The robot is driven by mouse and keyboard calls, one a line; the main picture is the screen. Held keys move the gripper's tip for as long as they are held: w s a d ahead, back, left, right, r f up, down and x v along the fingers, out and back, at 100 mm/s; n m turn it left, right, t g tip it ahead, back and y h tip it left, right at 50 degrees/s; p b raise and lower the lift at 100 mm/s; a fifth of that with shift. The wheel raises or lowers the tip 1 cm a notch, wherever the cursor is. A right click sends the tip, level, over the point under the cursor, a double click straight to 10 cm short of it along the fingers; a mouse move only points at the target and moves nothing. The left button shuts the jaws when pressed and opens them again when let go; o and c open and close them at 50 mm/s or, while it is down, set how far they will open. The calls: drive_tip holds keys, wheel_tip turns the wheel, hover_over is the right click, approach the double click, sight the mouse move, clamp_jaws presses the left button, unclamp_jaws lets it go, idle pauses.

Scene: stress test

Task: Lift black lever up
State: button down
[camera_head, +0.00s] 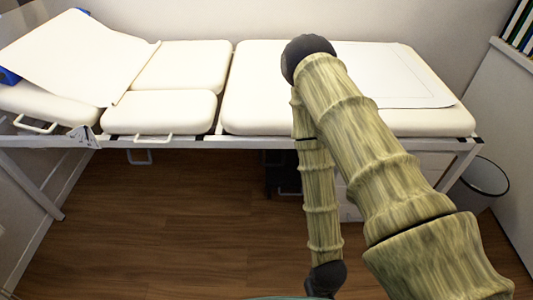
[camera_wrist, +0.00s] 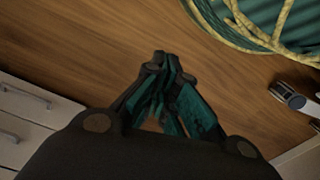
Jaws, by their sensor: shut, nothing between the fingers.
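My gripper (camera_wrist: 158,62) shows in the wrist view with its dark and teal fingers drawn together, shut and empty above the brown wood floor. In the head view my arm crosses in front of the bed and reaches down; the gripper itself cannot be made out there. The padded white examination bed (camera_head: 272,120) stands against the back wall, its left head section tilted up. I cannot clearly make out a black lever in either view. A dark shape (camera_head: 281,174) under the bed, partly behind my arm, is too dim to identify.
Pale handles (camera_head: 37,128) stick out at the bed's front left. White drawers (camera_wrist: 30,112) lie left in the wrist view. A grey waste bin (camera_head: 482,180) stands at the right. A silver cylinder (camera_wrist: 291,97) shows at right in the wrist view. The floor (camera_head: 170,220) in front is clear.

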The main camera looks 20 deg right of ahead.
drive_tip(key=shift+w+d+r, duration=0.1)
drive_tip(key=shift+w+d, duration=0.1)
drive_tip(key=shift+w, duration=0.05)
